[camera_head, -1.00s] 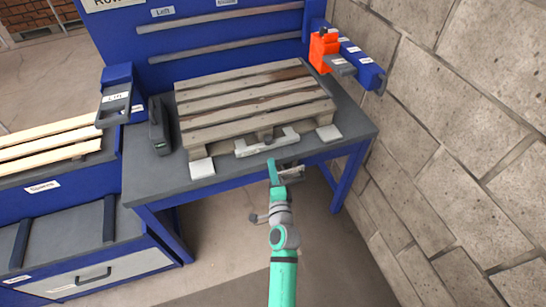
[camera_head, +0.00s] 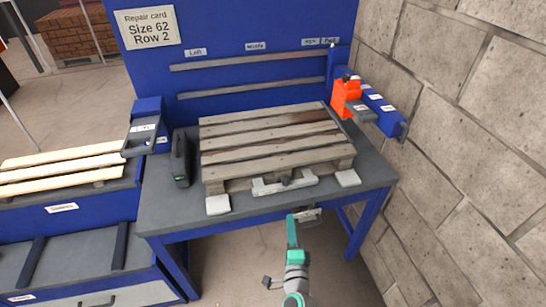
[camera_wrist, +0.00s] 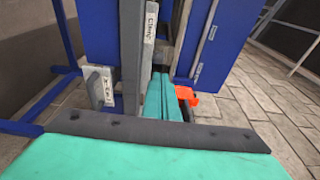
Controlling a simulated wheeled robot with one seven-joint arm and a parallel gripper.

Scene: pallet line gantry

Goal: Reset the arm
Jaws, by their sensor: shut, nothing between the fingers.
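My arm's turquoise end reaches up from the bottom of the head view. My gripper (camera_head: 305,216) is in front of the workbench's (camera_head: 185,212) front edge, apart from the pallet. In the wrist view its two turquoise fingers (camera_wrist: 160,97) lie side by side, shut, with nothing held between them. A wooden pallet (camera_head: 270,145) lies on the grey benchtop, with a pale clamp bar (camera_head: 284,185) at its front side.
An orange tool (camera_head: 346,98) is at the bench's back right, near the block wall (camera_head: 460,120). A dark grey case (camera_head: 181,160) stands left of the pallet. Pale boards (camera_head: 60,167) lie at the left. A repair card (camera_head: 148,27) hangs on the blue back panel.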

